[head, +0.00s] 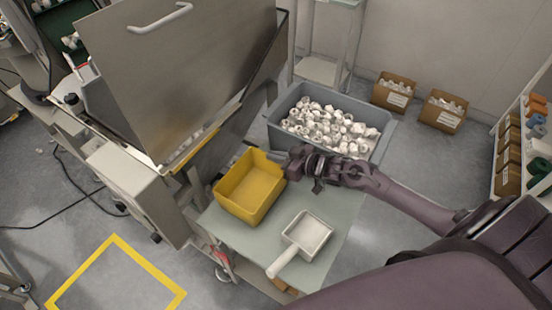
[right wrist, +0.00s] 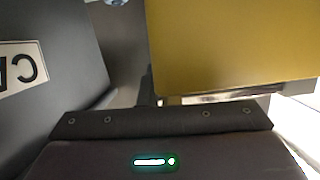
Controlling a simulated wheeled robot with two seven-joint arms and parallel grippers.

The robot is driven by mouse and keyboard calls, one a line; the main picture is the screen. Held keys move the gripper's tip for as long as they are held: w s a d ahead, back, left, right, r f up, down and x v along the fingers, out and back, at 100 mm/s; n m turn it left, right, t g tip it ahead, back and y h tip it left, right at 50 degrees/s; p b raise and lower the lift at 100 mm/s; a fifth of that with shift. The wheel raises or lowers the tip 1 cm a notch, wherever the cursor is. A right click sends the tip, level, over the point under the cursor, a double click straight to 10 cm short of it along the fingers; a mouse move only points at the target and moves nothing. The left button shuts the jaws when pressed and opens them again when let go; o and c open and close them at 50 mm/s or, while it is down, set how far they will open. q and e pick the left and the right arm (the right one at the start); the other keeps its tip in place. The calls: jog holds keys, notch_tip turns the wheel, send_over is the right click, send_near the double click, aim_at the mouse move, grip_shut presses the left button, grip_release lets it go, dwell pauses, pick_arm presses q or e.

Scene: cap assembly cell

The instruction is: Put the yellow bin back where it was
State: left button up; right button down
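The yellow bin (head: 249,187) looks empty and upright at the left side of the pale green table (head: 328,247), beside the steel machine. Its yellow wall (right wrist: 235,45) fills the upper right of the right wrist view. My right gripper (head: 287,163) is at the bin's right-hand rim, coming in from the right. The fingertips are hidden or too small, so I cannot tell whether they are closed on the rim. My left gripper is not in view.
A white scoop (head: 307,233) lies on the table just right of the bin. A grey crate (head: 281,138) full of white parts stands behind my right gripper. The steel machine (head: 190,75) rises at the left. Cardboard boxes (head: 394,99) stand on the floor behind.

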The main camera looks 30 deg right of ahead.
jog(key=shift+w+f, duration=0.1)
jog(key=shift+f, duration=0.55)
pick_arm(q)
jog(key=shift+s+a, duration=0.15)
pick_arm(e)
jog(key=c, duration=1.6)
grip_release()
jog(key=shift+c, duration=0.2)
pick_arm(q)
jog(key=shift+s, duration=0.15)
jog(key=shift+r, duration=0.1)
pick_arm(e)
jog(key=v, duration=1.2)
jog(key=shift+r, duration=0.1)
